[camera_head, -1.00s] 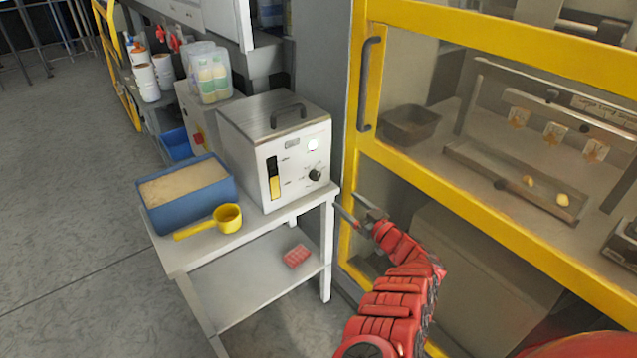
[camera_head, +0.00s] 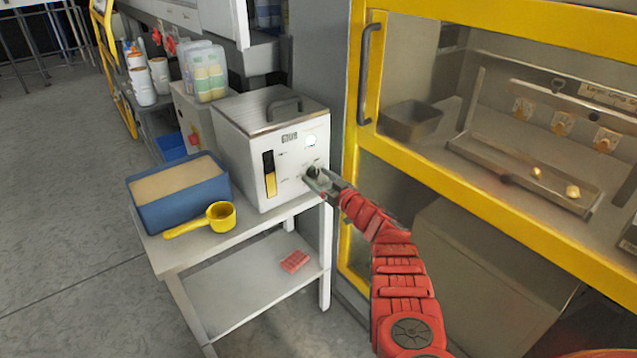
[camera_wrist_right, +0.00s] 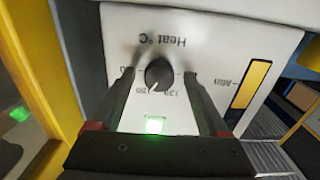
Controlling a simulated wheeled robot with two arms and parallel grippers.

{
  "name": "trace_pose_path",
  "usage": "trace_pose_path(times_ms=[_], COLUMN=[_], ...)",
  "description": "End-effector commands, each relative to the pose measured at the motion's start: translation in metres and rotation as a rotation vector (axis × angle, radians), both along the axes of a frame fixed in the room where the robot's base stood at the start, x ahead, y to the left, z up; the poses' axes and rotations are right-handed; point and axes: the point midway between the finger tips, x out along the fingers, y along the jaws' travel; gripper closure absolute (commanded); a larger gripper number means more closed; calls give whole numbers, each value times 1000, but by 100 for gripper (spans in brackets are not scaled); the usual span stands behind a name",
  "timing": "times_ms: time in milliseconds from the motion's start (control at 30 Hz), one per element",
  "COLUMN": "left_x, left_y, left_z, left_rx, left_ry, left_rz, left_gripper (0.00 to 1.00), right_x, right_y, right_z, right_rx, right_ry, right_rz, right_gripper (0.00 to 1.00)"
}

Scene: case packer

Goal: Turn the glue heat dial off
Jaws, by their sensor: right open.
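The white glue unit (camera_head: 262,144) stands on a small white table, with its panel facing me. Its black heat dial (camera_head: 312,172) is on the right of the panel, partly hidden by my gripper. In the right wrist view the dial (camera_wrist_right: 158,74) sits between the two open fingers under the label "Heat °C", with its white pointer toward the lower left, near the numbers. My right gripper (camera_head: 316,179) is open around the dial, with a gap showing at each side. A green light (camera_wrist_right: 154,125) glows near the dial. My left gripper is not in view.
A blue tub (camera_head: 143,212) of pale granules and a yellow scoop (camera_head: 221,216) are left of the unit on the table (camera_head: 172,262). A yellow-framed machine door (camera_head: 358,130) stands close to the right of my arm. A red block lies on the lower shelf.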

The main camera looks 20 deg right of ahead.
Motion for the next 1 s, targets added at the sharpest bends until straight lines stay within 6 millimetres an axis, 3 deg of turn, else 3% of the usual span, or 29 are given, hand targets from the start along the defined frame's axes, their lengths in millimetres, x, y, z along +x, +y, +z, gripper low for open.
trace_pose_path(times_ms=[267, 700, 1000], left_x=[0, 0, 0], left_y=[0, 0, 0], left_z=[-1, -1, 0], left_rx=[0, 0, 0], left_ry=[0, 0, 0], left_rz=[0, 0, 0], left_gripper=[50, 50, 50], right_x=[1, 1, 1], right_y=[0, 0, -1], right_z=[1, 0, 0], right_rx=[0, 0, -22], right_ry=[0, 0, -7], right_rz=[-1, -1, -1], right_gripper=[22, 99, 100])
